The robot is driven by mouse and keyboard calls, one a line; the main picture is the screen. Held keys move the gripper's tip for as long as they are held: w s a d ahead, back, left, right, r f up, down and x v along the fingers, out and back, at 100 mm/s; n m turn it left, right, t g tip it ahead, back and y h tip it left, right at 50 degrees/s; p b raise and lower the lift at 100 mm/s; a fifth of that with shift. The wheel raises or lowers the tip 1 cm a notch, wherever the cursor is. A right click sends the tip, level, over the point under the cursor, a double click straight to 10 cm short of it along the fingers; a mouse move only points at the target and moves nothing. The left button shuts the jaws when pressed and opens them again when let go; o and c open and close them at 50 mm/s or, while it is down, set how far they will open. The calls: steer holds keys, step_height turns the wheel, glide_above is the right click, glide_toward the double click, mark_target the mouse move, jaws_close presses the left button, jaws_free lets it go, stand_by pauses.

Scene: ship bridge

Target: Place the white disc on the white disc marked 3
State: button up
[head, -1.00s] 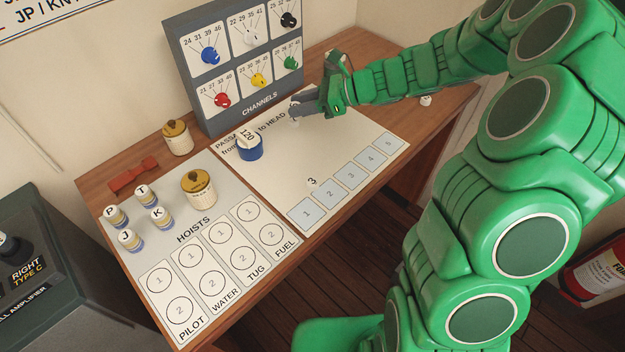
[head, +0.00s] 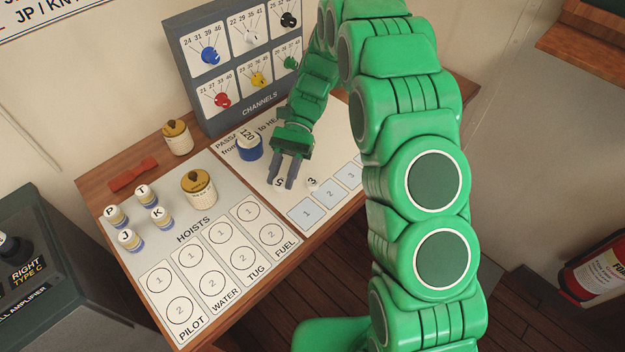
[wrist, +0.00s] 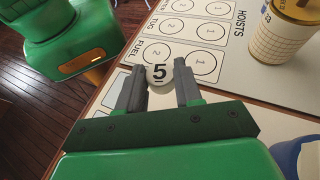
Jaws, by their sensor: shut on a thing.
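My gripper (head: 284,178) is shut on a small white disc marked 5 (wrist: 159,73), which shows between the fingertips in the wrist view. In the head view the held disc (head: 278,182) is just left of the white disc marked 3 (head: 312,182). The disc marked 3 stands on the white sheet above the numbered squares. The two look apart in the head view. How high the held disc is above the sheet is hard to tell. The disc marked 3 is not visible in the wrist view.
A blue pot with a 120 tag (head: 249,147) stands left of my gripper. The channels panel (head: 250,108) stands behind. A lidded jar (head: 199,192) and several letter-marked pieces (head: 128,240) stand on the hoists board (head: 190,222). Numbered squares (head: 306,211) lie along the front edge.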

steer(key=n+h, duration=0.1)
steer(key=s+n+h, duration=0.1)
steer(key=n+h, duration=0.1)
steer(key=s+d+f+n+h, duration=0.1)
steer(key=h, duration=0.1)
steer(key=shift+s+d+f, duration=0.1)
steer(key=shift+n, duration=0.3)
steer(key=shift+s+d+f+n+h, duration=0.1)
steer(key=shift+s+d+n+h, duration=0.05)
steer(key=shift+n+h, duration=0.3)
steer(key=shift+s+d+n+h, duration=0.15)
steer(key=shift+n+h, duration=0.1)
steer(key=shift+h, duration=0.3)
steer(key=shift+s+d+f+n+h, duration=0.1)
steer(key=shift+d+n+h, duration=0.05)
steer(key=shift+n+h, duration=0.3)
steer(key=shift+s+d+n+t+h, duration=0.15)
steer(key=shift+d+n+t+h, duration=0.2)
steer(key=shift+n+h, duration=0.35)
steer(key=shift+s+d+n+h, duration=0.15)
steer(key=shift+n+h, duration=0.1)
steer(key=shift+h, duration=0.2)
